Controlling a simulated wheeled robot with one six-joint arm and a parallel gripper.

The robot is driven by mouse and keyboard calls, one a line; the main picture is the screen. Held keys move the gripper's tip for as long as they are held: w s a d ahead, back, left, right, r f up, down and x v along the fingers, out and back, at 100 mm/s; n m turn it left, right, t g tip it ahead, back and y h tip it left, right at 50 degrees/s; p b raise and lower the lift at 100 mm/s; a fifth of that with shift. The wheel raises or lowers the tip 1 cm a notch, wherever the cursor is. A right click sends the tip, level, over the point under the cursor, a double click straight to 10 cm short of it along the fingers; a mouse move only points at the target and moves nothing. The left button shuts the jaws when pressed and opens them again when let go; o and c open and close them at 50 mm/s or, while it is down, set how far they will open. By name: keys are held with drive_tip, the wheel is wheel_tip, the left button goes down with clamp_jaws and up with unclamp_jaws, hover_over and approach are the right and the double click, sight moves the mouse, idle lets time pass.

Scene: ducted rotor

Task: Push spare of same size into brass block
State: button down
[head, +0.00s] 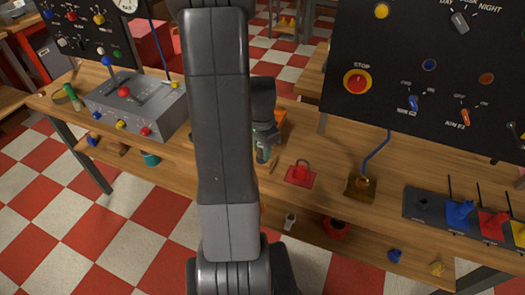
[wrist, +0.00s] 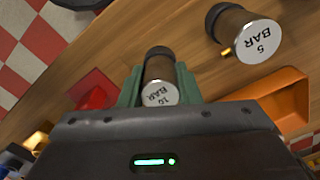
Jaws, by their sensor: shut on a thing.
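My gripper (wrist: 160,84) has its green fingers shut on a dark brown cylinder (wrist: 160,68) with a black end and a pale end face. The face reads BAR with a number that looks like 10 or 16. In the head view my gripper (head: 264,150) is over the bench, left of the red padlock, and the held cylinder is hard to make out. The brass block (head: 360,188) sits on the bench to the right of the padlock, with a blue cable rising from it. My gripper is apart from the block.
An orange tray (wrist: 287,100) is close on the right in the wrist view. A grey control box (head: 135,105) stands left, and a black panel (head: 430,70) rises behind the block. Several coloured levers are at right.

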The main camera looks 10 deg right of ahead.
drive_tip(key=shift+r+p, duration=0.45)
drive_tip(key=shift+r, duration=0.2)
idle(0.3)
drive_tip(key=shift+r+p, duration=1.3)
drive_tip(key=shift+r, duration=0.5)
